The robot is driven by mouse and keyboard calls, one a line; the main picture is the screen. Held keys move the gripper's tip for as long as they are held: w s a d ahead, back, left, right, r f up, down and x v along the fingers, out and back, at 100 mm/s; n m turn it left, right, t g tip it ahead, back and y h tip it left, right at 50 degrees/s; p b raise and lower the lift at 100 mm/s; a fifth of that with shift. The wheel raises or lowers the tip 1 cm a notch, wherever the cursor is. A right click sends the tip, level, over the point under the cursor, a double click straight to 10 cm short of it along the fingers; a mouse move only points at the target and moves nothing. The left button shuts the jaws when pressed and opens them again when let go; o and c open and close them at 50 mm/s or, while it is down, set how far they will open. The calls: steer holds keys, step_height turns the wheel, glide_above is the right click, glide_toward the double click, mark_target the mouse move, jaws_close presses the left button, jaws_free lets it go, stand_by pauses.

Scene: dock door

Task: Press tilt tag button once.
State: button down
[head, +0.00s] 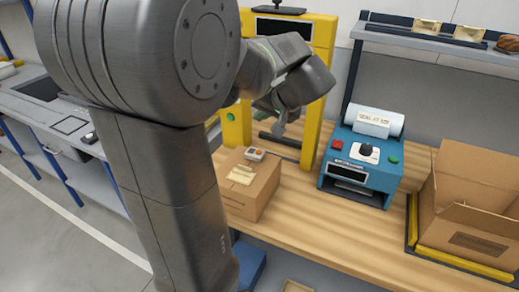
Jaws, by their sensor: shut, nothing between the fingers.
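A small light grey tag with an orange-red button (256,154) lies on top of a closed cardboard box (252,198), near the box's back edge. I take it to be the tilt tag. My gripper (279,131) is shut and empty, pointing down. In the picture it shows above and a little right of the tag, apart from it. How far it is from the tag in depth I cannot tell. My arm covers the left part of the box.
A yellow frame (316,95) with a green button stands behind the box. A blue machine (375,178) with a white roll, knob and buttons stands to the right. An open carton (470,195) is at the far right. Bare wooden bench (315,222) lies in front.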

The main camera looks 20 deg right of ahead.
mark_target(259, 152)
step_height(259, 152, down, 9)
steer(key=b, duration=0.6)
stand_by(2.2)
steer(key=shift+f+b, duration=0.4)
steer(key=shift+b, duration=0.35)
steer(key=shift+f+b, duration=0.3)
steer(key=shift+b, duration=0.05)
steer(key=shift+r, duration=0.1)
stand_by(0.5)
steer(key=shift+r+p, duration=0.4)
steer(key=shift+r, duration=0.3)
steer(key=shift+r, duration=0.1)
